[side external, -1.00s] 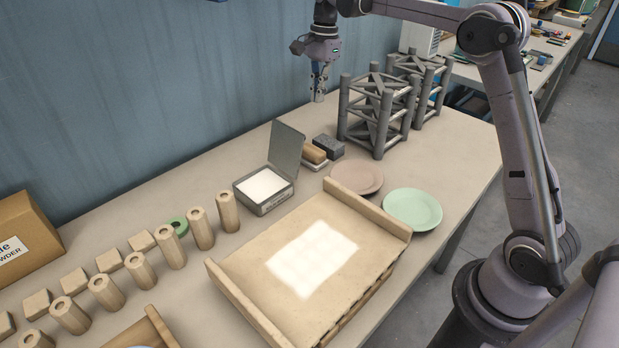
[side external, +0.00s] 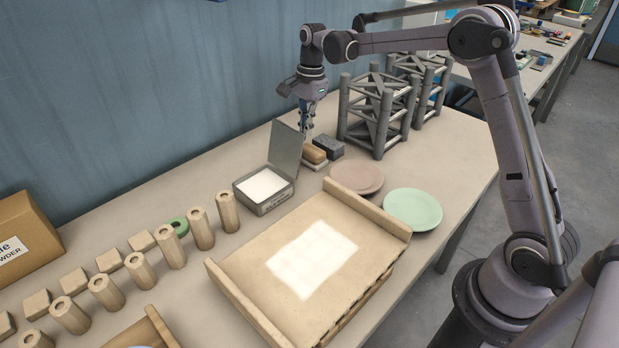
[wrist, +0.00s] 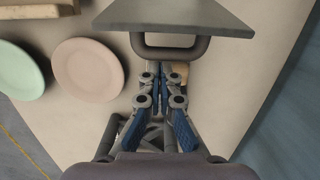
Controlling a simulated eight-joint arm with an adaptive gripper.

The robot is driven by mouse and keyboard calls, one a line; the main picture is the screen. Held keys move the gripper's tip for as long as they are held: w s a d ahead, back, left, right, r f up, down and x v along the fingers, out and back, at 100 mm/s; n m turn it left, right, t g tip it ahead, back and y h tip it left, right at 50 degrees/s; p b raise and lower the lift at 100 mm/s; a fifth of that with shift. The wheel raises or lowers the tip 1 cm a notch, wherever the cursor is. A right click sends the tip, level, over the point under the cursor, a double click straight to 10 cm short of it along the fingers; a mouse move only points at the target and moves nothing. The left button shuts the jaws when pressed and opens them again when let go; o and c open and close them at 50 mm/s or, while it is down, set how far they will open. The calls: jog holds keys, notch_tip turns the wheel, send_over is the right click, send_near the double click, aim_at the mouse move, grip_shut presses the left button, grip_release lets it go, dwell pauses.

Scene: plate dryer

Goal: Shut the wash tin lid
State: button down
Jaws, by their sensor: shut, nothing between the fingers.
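The wash tin (side external: 265,191) is a grey square tin with white contents, standing on the table behind the wooden tray. Its grey lid (side external: 285,147) stands up open along the tin's far right edge. In the wrist view the lid (wrist: 175,14) fills the top, with a dark loop handle (wrist: 170,50) on its near side. My gripper (side external: 306,133) is shut and empty, low behind the lid on the side away from the white contents. In the wrist view the fingertips (wrist: 161,68) are close to the handle; I cannot tell whether they touch it.
A wooden brush (side external: 313,154) and a dark sponge block (side external: 329,149) lie just right of my gripper. Grey lattice racks (side external: 374,115) stand further right. A pink plate (side external: 357,177), a green plate (side external: 412,209) and a wooden tray (side external: 240,291) are in front.

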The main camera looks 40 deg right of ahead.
jog(key=shift+a+r, duration=0.15)
jog(key=shift+a, duration=0.15)
